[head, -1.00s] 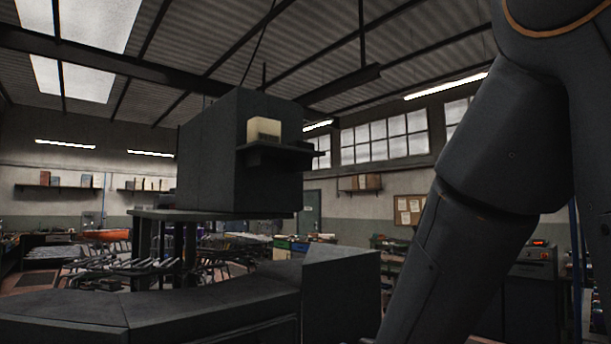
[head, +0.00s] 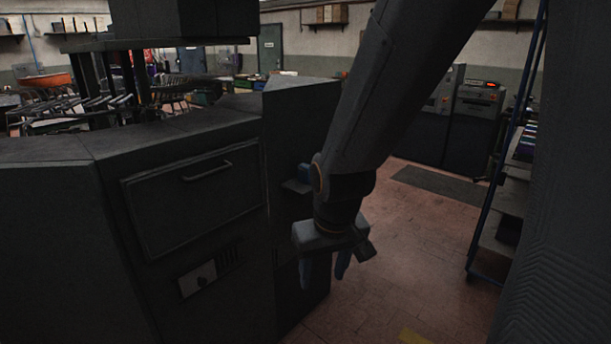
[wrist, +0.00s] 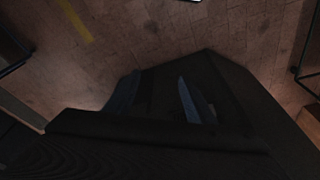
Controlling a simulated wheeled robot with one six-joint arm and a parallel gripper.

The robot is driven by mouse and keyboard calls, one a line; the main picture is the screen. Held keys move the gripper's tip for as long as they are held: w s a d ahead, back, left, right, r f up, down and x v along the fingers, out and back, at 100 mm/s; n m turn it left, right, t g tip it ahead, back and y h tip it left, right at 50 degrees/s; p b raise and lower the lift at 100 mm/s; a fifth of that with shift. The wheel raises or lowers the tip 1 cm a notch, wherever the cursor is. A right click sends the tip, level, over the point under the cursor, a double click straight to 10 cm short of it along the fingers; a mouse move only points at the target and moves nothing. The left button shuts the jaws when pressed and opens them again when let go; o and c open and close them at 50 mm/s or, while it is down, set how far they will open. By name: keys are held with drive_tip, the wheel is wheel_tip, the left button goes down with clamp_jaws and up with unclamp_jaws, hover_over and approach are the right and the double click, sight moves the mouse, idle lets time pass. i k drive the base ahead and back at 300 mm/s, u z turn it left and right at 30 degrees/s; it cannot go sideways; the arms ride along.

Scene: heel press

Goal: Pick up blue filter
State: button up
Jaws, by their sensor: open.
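A small blue block (head: 304,173), possibly the blue filter, sits on a small dark ledge (head: 296,187) on the right side of the dark machine, just left of my wrist in the head view. It is partly hidden by my arm, and its full shape is hard to tell. My gripper (head: 324,284) hangs with its fingers pointing down, below and slightly right of the ledge. The fingers are apart with nothing seen between them. In the wrist view the two bluish fingers of my gripper (wrist: 158,92) show against dark surfaces; I make out no filter there.
The dark machine body (head: 190,195), with a handled panel, fills the left. A shelf rack (head: 500,205) stands at the right and grey cabinets (head: 455,115) at the back. Brick floor (head: 410,260) is open between them, with a dark mat (head: 440,187) and a yellow line (wrist: 75,20).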

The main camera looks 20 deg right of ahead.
sight(304, 169)
drive_tip(key=z, duration=1.65)
drive_tip(key=i, duration=1.45)
drive_tip(key=u, duration=2.6)
